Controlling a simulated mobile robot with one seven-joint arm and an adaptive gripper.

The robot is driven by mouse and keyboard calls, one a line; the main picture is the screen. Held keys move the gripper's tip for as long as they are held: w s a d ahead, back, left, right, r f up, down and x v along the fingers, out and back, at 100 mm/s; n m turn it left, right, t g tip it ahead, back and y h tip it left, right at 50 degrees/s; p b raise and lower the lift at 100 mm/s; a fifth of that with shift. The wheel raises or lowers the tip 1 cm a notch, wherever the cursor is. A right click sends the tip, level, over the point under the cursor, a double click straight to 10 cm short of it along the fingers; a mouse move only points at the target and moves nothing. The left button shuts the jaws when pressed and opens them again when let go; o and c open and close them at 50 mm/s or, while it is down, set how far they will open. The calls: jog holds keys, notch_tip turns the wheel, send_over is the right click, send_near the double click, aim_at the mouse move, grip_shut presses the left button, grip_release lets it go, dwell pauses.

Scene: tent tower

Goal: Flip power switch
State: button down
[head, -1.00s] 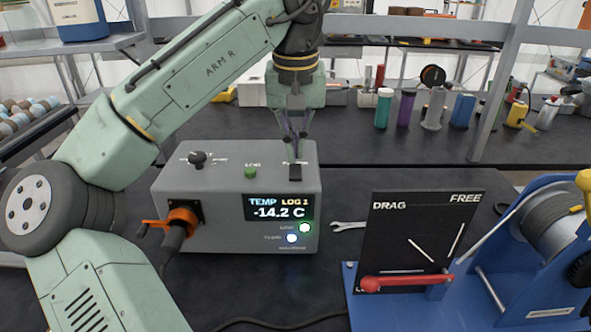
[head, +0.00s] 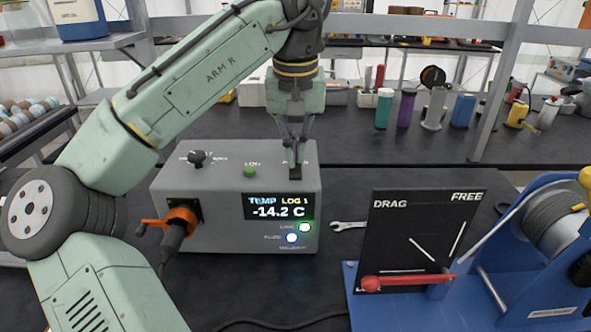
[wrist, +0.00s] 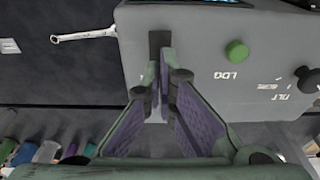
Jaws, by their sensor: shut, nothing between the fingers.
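A grey instrument box (head: 215,228) stands on the dark bench. Its lit display (head: 278,206) reads TEMP, LOG 1 and -14.2 C. A black power switch (wrist: 159,40) is on its top face, at the right end in the head view. My gripper (head: 292,158) is shut and empty, pointing down at the switch. In the wrist view my closed fingertips (wrist: 163,78) are right beside the switch. They partly cover it in the head view. I cannot tell whether they touch it or which way it is set.
On the box top are a green LOG button (head: 250,171) and a black knob (head: 198,158). An orange-collared cable plug (head: 182,214) sticks out at the front left. A wrench (head: 347,226) lies to the right, beside a blue winch (head: 500,275) with a red-handled DRAG lever (head: 405,281).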

jog(key=shift+f+b, duration=0.3)
jog(key=shift+f, duration=0.35)
notch_tip(320, 180, up, 3)
jog(key=p, duration=0.3)
jog(key=shift+f, duration=0.1)
jog(key=shift+r, duration=2.1)
